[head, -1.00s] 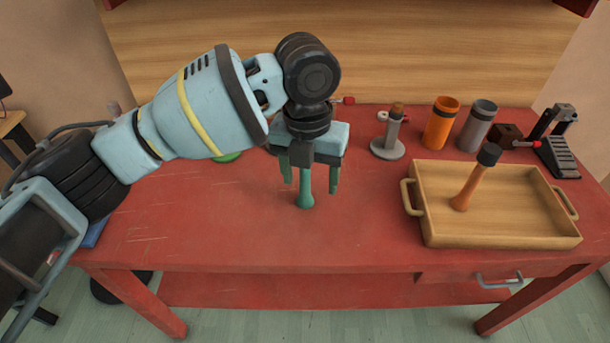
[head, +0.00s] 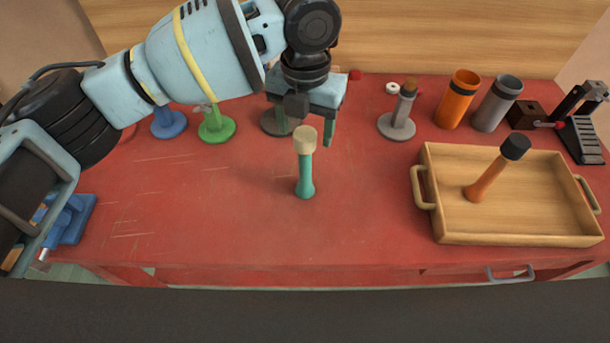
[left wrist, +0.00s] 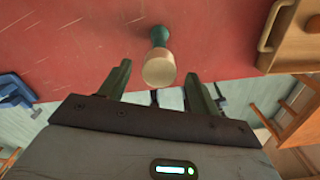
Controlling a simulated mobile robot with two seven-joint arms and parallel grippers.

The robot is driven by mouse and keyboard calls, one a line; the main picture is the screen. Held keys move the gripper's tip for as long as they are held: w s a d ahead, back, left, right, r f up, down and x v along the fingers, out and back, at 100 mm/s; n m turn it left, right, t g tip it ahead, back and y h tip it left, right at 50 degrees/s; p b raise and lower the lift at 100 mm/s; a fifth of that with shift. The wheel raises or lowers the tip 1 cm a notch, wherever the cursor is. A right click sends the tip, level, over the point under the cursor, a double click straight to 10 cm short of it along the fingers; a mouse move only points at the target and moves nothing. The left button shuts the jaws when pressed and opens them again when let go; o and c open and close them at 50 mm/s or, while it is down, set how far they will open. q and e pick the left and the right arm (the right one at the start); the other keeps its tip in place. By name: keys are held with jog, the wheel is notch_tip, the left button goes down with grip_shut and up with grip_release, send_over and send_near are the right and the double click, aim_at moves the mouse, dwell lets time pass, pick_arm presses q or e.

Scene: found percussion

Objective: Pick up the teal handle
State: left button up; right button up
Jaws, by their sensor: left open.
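The teal handle (head: 305,178) stands upright on the red table, with a cream cylindrical head (head: 305,140) on top. My left gripper (head: 306,128) is open and empty, pointing down, just behind and above the handle. In the left wrist view the cream head (left wrist: 159,69) shows between the two green fingers and beyond them the teal shaft (left wrist: 159,36); I see no contact. My right gripper is not in view.
A wooden tray (head: 428,190) holding an orange handle with a black head (head: 491,170) is at right. Grey stand (head: 397,122), orange cup (head: 458,100) and grey cup (head: 497,104) stand behind. Green (head: 216,128) and blue (head: 168,124) stands are at left. The front middle table is clear.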

aim_at(305, 146)
pick_arm(q)
jog(key=shift+w+f, duration=0.1)
jog(key=shift+f, duration=2.5)
grip_shut()
jog(key=shift+r, duration=0.15)
